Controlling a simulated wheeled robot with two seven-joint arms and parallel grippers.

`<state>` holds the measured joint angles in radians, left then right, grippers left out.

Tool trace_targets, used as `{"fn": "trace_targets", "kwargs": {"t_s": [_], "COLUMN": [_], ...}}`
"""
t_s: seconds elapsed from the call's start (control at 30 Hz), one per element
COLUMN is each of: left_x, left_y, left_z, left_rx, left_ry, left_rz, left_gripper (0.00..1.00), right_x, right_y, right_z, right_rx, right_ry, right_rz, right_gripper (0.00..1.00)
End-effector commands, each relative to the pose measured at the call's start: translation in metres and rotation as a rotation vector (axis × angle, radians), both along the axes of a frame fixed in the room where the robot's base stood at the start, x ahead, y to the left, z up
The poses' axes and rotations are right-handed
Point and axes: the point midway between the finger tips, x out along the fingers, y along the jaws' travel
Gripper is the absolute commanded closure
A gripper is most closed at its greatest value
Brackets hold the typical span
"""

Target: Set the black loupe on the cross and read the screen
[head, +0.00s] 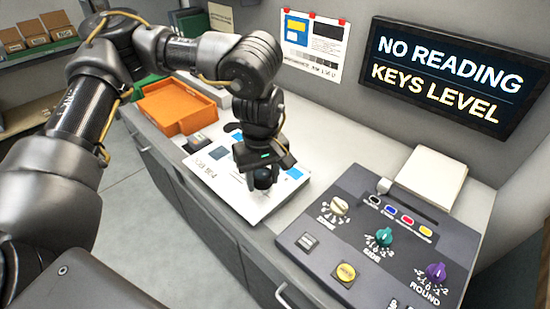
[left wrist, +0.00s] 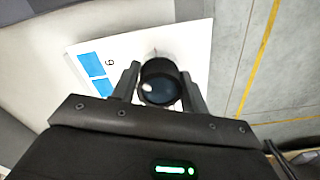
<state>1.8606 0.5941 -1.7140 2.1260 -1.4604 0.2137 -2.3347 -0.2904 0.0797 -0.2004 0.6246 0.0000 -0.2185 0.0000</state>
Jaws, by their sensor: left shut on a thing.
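My left gripper (head: 262,182) is shut on the black loupe (left wrist: 159,82). The loupe is a short black cylinder with a glass top, between the two fingers in the left wrist view. In the head view the loupe (head: 263,178) is a dark round shape under the gripper, over the white printed sheet (head: 260,207). I cannot tell whether it touches the sheet. The cross is not clearly visible; a thin line shows just beyond the loupe in the wrist view. The screen (head: 447,75) on the wall reads "NO READING" and "KEYS LEVEL". My right gripper is not in view.
A grey control panel (head: 335,247) with white, teal and purple knobs and a yellow button stands right of the sheet. A paper stack (head: 430,178) lies behind it. An orange tray (head: 172,106) and a small device (head: 200,142) stand on the left of the counter.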

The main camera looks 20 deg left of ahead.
Motion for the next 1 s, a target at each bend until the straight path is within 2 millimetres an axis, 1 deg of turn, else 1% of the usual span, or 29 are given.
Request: {"fn": "trace_targets", "kwargs": {"t_s": [0.27, 0.4, 0.47, 0.63, 0.8, 1.0], "left_x": [0.000, 0.000, 0.000, -0.001, 0.000, -0.001], "left_y": [0.000, 0.000, 0.000, 0.000, 0.000, 0.000], "left_z": [-0.002, -0.010, -0.015, -0.025, -0.024, -0.024], "left_rx": [0.000, 0.000, 0.000, 0.000, 0.000, 0.000], "left_ry": [0.000, 0.000, 0.000, 0.000, 0.000, 0.000], "left_rz": [0.001, 0.001, 0.000, 0.000, 0.000, 0.000], "left_gripper": [0.78, 0.78, 0.78, 0.78, 0.78, 0.78], "right_x": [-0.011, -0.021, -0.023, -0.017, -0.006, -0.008], "right_y": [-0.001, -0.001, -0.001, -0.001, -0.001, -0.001], "right_z": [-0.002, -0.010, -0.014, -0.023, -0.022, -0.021], "right_rx": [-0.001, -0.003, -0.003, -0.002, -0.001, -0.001], "right_ry": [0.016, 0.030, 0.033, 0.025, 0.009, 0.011], "right_rz": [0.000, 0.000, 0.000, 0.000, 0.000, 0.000], "right_gripper": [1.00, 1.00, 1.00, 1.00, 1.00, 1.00]}}
